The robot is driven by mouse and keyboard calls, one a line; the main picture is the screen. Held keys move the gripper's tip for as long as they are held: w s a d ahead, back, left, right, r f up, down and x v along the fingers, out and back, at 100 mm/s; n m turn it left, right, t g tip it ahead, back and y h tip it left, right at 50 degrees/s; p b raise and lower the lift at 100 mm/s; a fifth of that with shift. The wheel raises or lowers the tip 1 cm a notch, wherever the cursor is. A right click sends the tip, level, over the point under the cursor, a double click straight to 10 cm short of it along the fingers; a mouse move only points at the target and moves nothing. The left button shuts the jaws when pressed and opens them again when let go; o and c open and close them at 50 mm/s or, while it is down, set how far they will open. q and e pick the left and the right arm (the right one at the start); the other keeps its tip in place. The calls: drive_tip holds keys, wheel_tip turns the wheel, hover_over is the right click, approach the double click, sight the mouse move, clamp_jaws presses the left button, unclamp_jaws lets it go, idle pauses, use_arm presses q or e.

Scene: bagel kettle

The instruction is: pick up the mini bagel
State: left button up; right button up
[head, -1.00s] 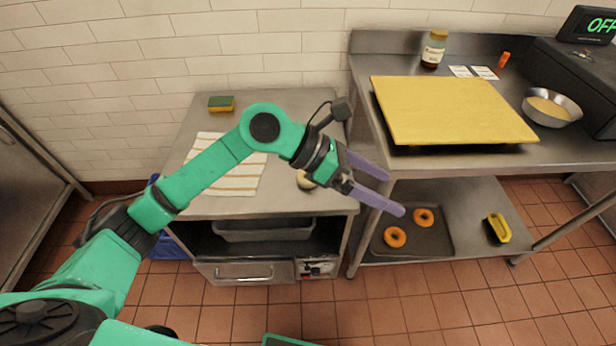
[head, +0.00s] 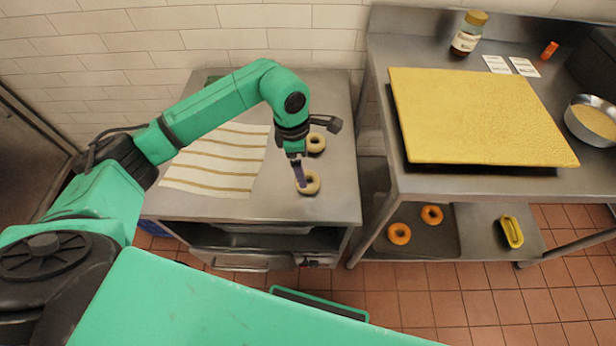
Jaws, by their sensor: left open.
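Two pale ring-shaped bagels lie on the left metal table. The near bagel (head: 312,184) is close to the table's front right. The far bagel (head: 317,143) is just behind it, partly beside my gripper's wrist. My left gripper (head: 300,184) is open and points down, its purple fingers over the left part of the near bagel. Seen edge-on, the fingers overlap, and I cannot tell whether they touch the bagel or straddle its ring. My right gripper is not in view.
A striped towel (head: 218,160) lies on the left table. A yellow slab (head: 478,115), a jar (head: 469,34) and a metal bowl (head: 592,122) stand on the right counter. Two orange rings (head: 399,233) (head: 432,214) and a yellow object (head: 511,232) are on its lower shelf.

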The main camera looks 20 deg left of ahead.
sight(307, 177)
use_arm(q)
drive_tip(key=f, duration=0.2)
drive_tip(key=f+p, duration=0.1)
drive_tip(key=d+f, duration=0.1)
drive_tip(key=f, duration=0.1)
drive_tip(key=shift+w+f, duration=0.1)
drive_tip(key=shift+f, duration=0.25)
drive_tip(key=shift+f+p, duration=0.3)
drive_tip(key=shift+f, duration=0.05)
drive_tip(key=shift+w+f, duration=0.1)
drive_tip(key=shift+f, duration=0.05)
drive_tip(key=c, duration=1.1)
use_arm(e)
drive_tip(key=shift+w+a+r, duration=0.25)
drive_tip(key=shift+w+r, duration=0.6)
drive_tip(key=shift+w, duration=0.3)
use_arm(q)
drive_tip(key=shift+r, duration=0.2)
wheel_tip(307, 177, up, 20)
drive_tip(key=shift+f+b, duration=0.1)
drive_tip(key=shift+b, duration=1.1)
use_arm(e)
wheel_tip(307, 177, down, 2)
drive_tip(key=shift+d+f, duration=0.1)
